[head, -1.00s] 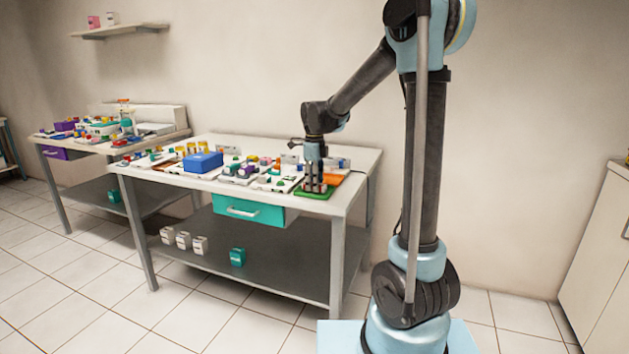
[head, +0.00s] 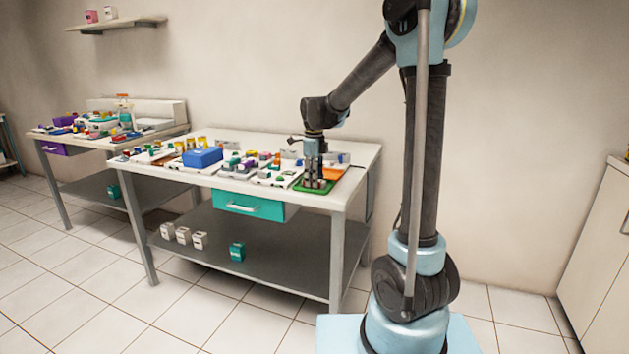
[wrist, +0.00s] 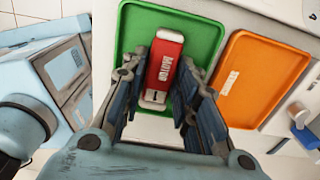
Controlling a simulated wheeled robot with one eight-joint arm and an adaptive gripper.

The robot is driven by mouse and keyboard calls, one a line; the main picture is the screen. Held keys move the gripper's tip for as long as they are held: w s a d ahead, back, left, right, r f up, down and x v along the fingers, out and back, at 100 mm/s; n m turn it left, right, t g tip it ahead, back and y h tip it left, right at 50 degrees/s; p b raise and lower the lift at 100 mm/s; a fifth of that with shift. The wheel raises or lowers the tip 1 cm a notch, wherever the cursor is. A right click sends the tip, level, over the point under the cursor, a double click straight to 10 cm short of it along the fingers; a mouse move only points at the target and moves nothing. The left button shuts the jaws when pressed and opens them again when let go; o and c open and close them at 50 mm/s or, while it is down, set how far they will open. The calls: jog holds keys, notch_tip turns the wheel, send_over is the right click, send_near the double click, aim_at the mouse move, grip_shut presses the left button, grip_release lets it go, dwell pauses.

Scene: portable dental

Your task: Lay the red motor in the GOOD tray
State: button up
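The red motor (wrist: 166,62), with white lettering and a pale end, lies over the green tray (wrist: 200,28) in the wrist view. My gripper (wrist: 163,68) is around it, one finger on each side. The fingers stand apart and look open, with narrow gaps beside the motor. In the head view my gripper (head: 314,178) is low over the green tray (head: 314,188) at the table's right front. The motor cannot be made out there. No GOOD lettering is readable on the green tray.
An orange tray (wrist: 262,80) with a small label lies right of the green one. A blue box (head: 202,158) and several small parts fill the table to the left. A teal drawer (head: 250,205) hangs below the front edge. A second cluttered table stands farther left.

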jog(key=shift+o, duration=1.2)
notch_tip(320, 180, up, 11)
jog(key=s+d+n, duration=0.5)
jog(key=s+d, duration=0.3)
jog(key=d, duration=0.1)
jog(key=s+d+f+n+t, duration=0.1)
jog(key=s+d+f+n, duration=0.5)
jog(key=s, duration=0.5)
jog(key=s+d+f+n+t, duration=0.1)
jog(key=s+d+f+n, duration=0.5)
jog(key=s+f+n, duration=0.5)
jog(key=shift+s+d+f, duration=0.35)
jog(key=shift+s+f, duration=0.45)
jog(key=shift+f, duration=0.05)
